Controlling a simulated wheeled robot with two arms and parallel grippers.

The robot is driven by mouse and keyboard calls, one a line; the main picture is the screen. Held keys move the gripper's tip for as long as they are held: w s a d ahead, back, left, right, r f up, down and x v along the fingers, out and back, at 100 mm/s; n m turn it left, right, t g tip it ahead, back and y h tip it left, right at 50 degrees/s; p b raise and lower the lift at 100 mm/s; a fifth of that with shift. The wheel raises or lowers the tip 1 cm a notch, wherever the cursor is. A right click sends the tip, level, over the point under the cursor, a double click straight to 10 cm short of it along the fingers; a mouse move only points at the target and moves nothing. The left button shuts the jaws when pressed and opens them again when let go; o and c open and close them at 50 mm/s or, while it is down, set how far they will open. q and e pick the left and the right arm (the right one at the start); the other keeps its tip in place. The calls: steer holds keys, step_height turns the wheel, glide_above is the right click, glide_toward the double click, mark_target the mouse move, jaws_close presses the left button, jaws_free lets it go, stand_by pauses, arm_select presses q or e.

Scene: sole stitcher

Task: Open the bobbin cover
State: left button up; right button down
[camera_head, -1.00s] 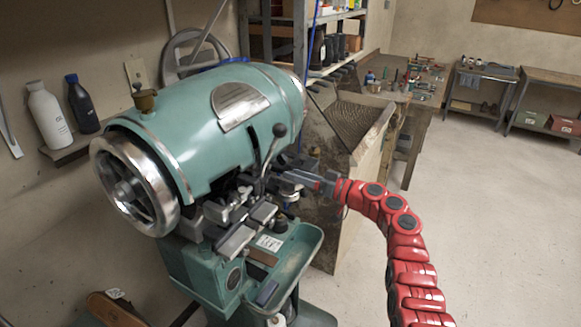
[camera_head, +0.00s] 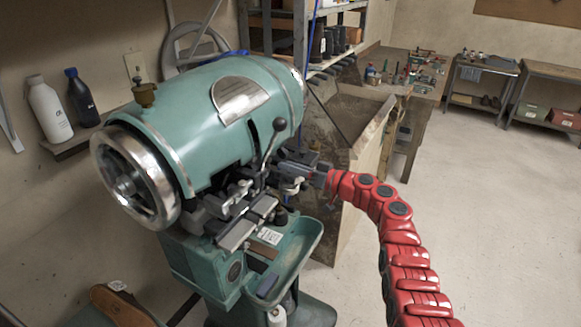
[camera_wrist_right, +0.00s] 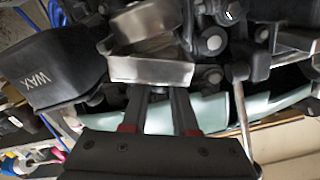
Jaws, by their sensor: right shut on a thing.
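The green sole stitcher (camera_head: 190,135) stands at the left, with a crowded mechanism under its round housing. My right gripper (camera_head: 306,172) reaches into the right side of this mechanism. In the right wrist view my right gripper (camera_wrist_right: 158,98) has its two dark fingers closed on a small dark part at the lower edge of a shiny metal block (camera_wrist_right: 150,71). This block looks like the bobbin cover, but I cannot be sure. The fingertips partly hide the held part. In the head view the cover is not clear among the metal parts. My left gripper is not in view.
A black lever (camera_head: 268,150) rises close beside my right gripper. A dark box marked "WAX" (camera_wrist_right: 45,75) is at the left in the right wrist view. A green tray (camera_head: 290,255) juts out below the mechanism. The floor to the right is open.

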steer(key=shift+w+b, duration=0.1)
steer(key=shift+b, duration=0.45)
steer(key=m+b, duration=0.2)
steer(key=b, duration=0.2)
steer(key=w+d+m+b, duration=0.1)
steer(key=m+b, duration=0.1)
steer(key=b, duration=0.1)
steer(key=w+m+b, duration=0.1)
steer(key=m+b, duration=0.1)
steer(key=b, duration=0.2)
steer(key=shift+w+d+b, duration=0.25)
steer(key=shift+d+b, duration=0.05)
steer(key=shift+d, duration=0.05)
steer(key=shift+w+d+r+m+b, duration=0.15)
steer(key=shift+w+r+m+b, duration=0.1)
steer(key=shift+m+b, duration=0.3)
steer(key=c, duration=0.7)
jaws_free()
steer(key=shift+s, duration=0.1)
